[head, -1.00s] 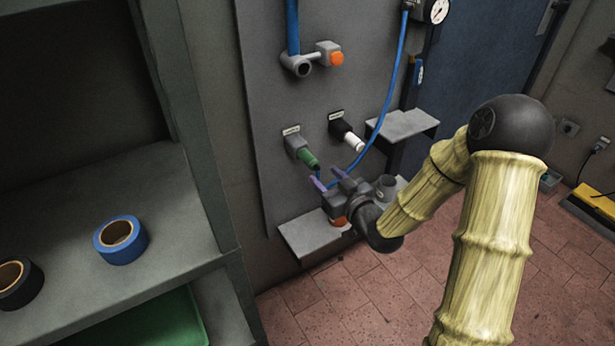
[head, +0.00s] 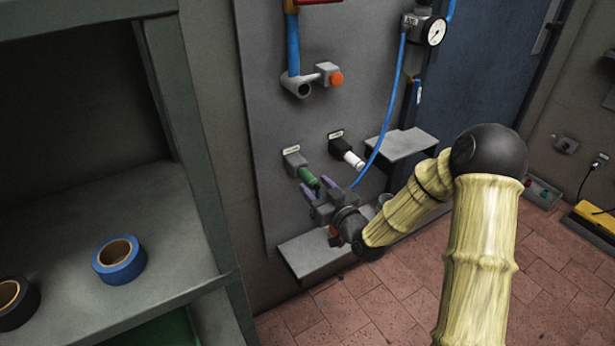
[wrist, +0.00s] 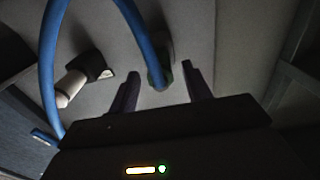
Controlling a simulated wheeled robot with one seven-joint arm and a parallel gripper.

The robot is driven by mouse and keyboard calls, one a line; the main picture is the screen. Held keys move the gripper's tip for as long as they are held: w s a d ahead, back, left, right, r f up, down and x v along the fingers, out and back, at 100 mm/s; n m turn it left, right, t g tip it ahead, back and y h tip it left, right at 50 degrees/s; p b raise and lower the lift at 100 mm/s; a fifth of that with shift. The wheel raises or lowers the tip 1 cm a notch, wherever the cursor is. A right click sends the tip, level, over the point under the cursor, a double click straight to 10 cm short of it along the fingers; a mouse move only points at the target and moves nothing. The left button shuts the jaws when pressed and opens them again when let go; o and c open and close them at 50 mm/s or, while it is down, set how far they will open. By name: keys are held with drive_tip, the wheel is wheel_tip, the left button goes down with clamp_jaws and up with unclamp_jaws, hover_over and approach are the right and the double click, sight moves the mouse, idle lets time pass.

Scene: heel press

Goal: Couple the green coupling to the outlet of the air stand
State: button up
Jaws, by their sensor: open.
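The green coupling (head: 309,178) sticks out of a grey holder on the wall panel, pointing down and toward me. A blue hose (head: 384,124) loops to its lower end. My gripper (head: 317,186) is open, its purple fingertips close to the coupling's free end. In the wrist view, the dark green coupling (wrist: 156,77) shows between the open fingers (wrist: 160,82), apparently not gripped. Higher on the panel, a blue pipe ends in a grey open-mouthed fitting (head: 300,86), which appears to be the air stand's outlet. An orange button (head: 336,78) sits beside it.
A white coupling (head: 353,160) in a black holder is just right of the green one. Grey shelves (head: 402,143) jut out at right and below. A gauge (head: 436,32) is at top right. A cabinet with tape rolls (head: 119,260) stands left.

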sight(309, 179)
drive_tip(key=shift+b+x, duration=0.3)
drive_tip(key=shift+x, duration=1.85)
drive_tip(key=shift+b, duration=0.35)
clamp_jaws()
drive_tip(key=shift+s+d, duration=0.1)
drive_tip(key=shift+b+v, duration=0.4)
drive_tip(key=shift+v, duration=2.45)
drive_tip(key=shift+b+v, duration=0.45)
drive_tip(key=shift+v, duration=1.3)
